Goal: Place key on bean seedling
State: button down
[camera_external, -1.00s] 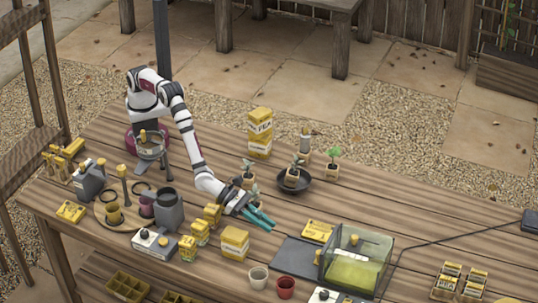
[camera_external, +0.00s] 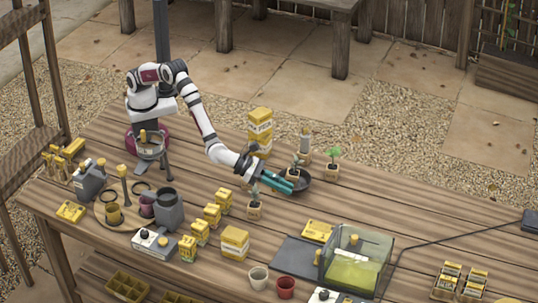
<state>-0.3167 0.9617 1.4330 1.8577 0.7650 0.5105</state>
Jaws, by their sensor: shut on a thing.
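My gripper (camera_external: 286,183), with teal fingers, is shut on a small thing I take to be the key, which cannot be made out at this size. The fingers are above the table, beside the dark round dish (camera_external: 307,184) and over its left part. A seedling in a small tan pot (camera_external: 294,172) stands in the dish, partly hidden behind the fingers. Another potted seedling (camera_external: 254,209) stands just in front and left of the gripper. A bright green potted seedling (camera_external: 333,155) stands behind the dish to the right. I cannot tell which is the bean seedling.
Yellow boxes are stacked (camera_external: 260,128) behind the gripper. Several small yellow boxes stand front left, with a larger one (camera_external: 235,243). A clear-walled case (camera_external: 356,262) and two cups, one white (camera_external: 258,278) and one red (camera_external: 285,287), stand in front.

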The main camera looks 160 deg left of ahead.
jog(key=s+a+r+n+g+y, duration=0.1)
jog(key=s+a, duration=0.4)
jog(key=a, duration=0.3)
jog(key=s+a+r+n+g+y, duration=0.1)
jog(key=s+a+r+n, duration=0.1)
jog(key=s+a, duration=0.45)
send_over(332, 172)
jog(key=a, duration=0.4)
notch_tip(332, 172, down, 7)
jog(key=f, duration=0.1)
jog(key=s+f, duration=0.1)
jog(key=f, duration=0.1)
jog(key=shift+d+f+g, duration=0.1)
jog(key=shift+f+g, duration=0.1)
jog(key=shift+g, duration=0.2)
jog(key=shift+w+f, duration=0.1)
jog(key=shift+f, duration=0.3)
jog(key=shift+f, duration=0.15)
jog(key=c, duration=0.8)
grip_release()
jog(key=shift+c, duration=0.2)
